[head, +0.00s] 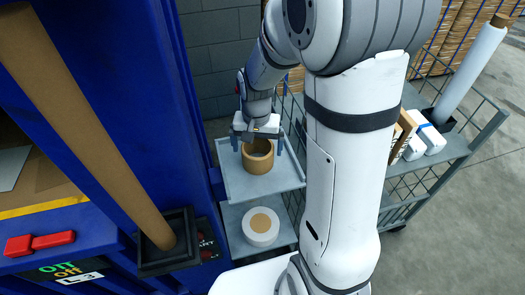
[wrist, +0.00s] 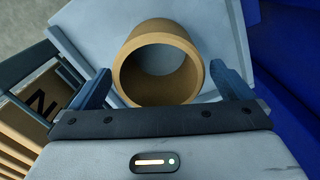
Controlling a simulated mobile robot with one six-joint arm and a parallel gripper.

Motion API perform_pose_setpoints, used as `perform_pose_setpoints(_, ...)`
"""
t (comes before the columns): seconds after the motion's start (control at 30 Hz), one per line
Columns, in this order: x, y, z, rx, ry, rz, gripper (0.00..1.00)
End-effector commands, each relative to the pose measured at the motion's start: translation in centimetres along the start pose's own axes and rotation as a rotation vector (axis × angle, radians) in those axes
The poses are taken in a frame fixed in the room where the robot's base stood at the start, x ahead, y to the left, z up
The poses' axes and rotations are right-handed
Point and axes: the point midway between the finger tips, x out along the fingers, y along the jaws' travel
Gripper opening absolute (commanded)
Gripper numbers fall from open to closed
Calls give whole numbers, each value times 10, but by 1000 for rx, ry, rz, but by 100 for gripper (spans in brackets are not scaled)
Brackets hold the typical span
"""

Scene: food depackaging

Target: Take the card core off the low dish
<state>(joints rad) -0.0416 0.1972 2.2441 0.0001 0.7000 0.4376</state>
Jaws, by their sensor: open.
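The card core (head: 258,166) is a short, thick-walled brown ring standing on the light grey low dish (head: 288,180), with its open end up. In the wrist view the core (wrist: 123,72) shows its round mouth, and the grey dish (wrist: 85,30) shows around it. My gripper (head: 257,146) is open above and around the far side of the core. In the wrist view its blue fingers (wrist: 160,70) stand to the left and right of the core, with a small gap visible on each side. Whether the fingertips reach below the core's rim is hard to tell.
A white roll with a tan centre (head: 261,226) sits on a lower grey shelf. A blue machine frame (head: 180,85) stands close on the left. A mesh-sided cart (head: 430,165) with white packs and a tall white roll (head: 470,75) is on the right.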

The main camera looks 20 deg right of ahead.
Motion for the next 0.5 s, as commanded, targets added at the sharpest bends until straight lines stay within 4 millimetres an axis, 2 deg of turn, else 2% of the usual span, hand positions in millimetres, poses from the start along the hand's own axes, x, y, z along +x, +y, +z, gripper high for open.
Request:
perform_pose_setpoints(0.1,18,2,2,-1,-4,2,100)
perform_pose_setpoints(0.2,27,1,1,-1,-3,1,100)
perform_pose_setpoints(0.5,30,1,1,-2,0,0,98)
